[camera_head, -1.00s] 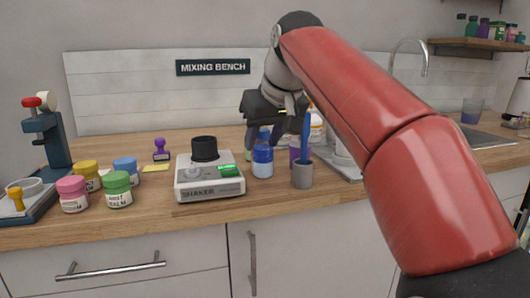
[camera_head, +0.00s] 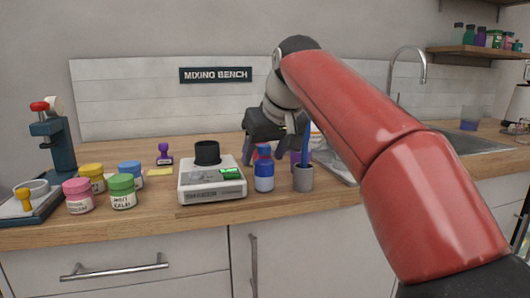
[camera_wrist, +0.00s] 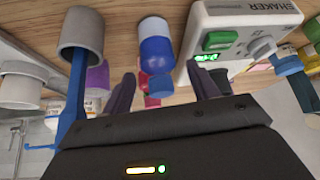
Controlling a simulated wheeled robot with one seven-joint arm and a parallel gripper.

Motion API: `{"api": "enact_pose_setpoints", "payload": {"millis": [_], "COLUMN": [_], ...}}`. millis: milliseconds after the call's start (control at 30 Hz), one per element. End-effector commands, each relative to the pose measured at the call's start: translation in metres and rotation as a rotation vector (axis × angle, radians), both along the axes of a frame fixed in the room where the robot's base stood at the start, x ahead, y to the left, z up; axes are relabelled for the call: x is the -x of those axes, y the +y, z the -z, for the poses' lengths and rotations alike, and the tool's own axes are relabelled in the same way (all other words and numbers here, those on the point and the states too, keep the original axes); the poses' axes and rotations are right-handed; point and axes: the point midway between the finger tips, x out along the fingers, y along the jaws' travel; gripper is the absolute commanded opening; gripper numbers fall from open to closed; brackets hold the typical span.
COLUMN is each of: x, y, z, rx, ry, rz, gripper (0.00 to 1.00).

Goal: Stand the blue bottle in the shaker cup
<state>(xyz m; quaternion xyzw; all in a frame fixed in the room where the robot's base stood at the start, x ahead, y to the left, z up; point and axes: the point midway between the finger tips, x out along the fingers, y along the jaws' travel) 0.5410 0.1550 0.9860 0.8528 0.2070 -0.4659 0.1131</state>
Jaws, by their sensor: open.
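The blue bottle (camera_head: 264,182), with a white band, stands upright on the counter between the shaker (camera_head: 212,182) and a grey pot holding a blue brush. The shaker's black cup (camera_head: 207,152) sits on top of the shaker. My gripper (camera_head: 264,158) is open, fingers pointing down, right at the bottle's top. In the wrist view the bottle (camera_wrist: 155,48) shows beyond and between the two spread fingers (camera_wrist: 163,90). I cannot tell whether a finger touches it. Something red (camera_head: 264,149) shows behind its top.
The grey pot (camera_head: 303,178) with the blue brush (camera_head: 307,138) stands close right of the bottle. A purple item is partly hidden behind it. Several coloured jars (camera_head: 122,192) and a purple stamp (camera_head: 165,155) stand left of the shaker. The counter's front strip (camera_head: 150,222) is clear.

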Motion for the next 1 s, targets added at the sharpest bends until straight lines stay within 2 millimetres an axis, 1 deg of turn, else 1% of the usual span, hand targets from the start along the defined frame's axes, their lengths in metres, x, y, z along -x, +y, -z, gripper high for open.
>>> {"api": "enact_pose_setpoints", "payload": {"millis": [67, 100, 167, 300, 400, 533, 667, 867, 967, 1000], "x": [-0.001, 0.003, 0.007, 0.024, 0.033, 0.039, 0.043, 0.043, 0.048, 0.052], "y": [0.0, -0.002, -0.004, -0.008, -0.01, -0.014, -0.015, -0.015, -0.017, -0.019], "z": [0.003, -0.006, -0.016, -0.037, -0.049, -0.06, -0.064, -0.063, -0.059, -0.055], "rx": [0.0, 0.0, -0.001, -0.001, -0.001, -0.001, 0.0, 0.001, 0.009, 0.017], "ry": [-0.001, -0.002, -0.003, -0.003, -0.002, -0.002, 0.0, 0.001, 0.001, 0.003], "rz": [0.0, 0.001, 0.001, -0.001, 0.0, 0.0, 0.0, 0.001, 0.013, 0.025], "gripper": [0.59, 0.59, 0.59, 0.59, 0.59, 0.59, 0.59, 0.59, 0.59, 0.59]}}
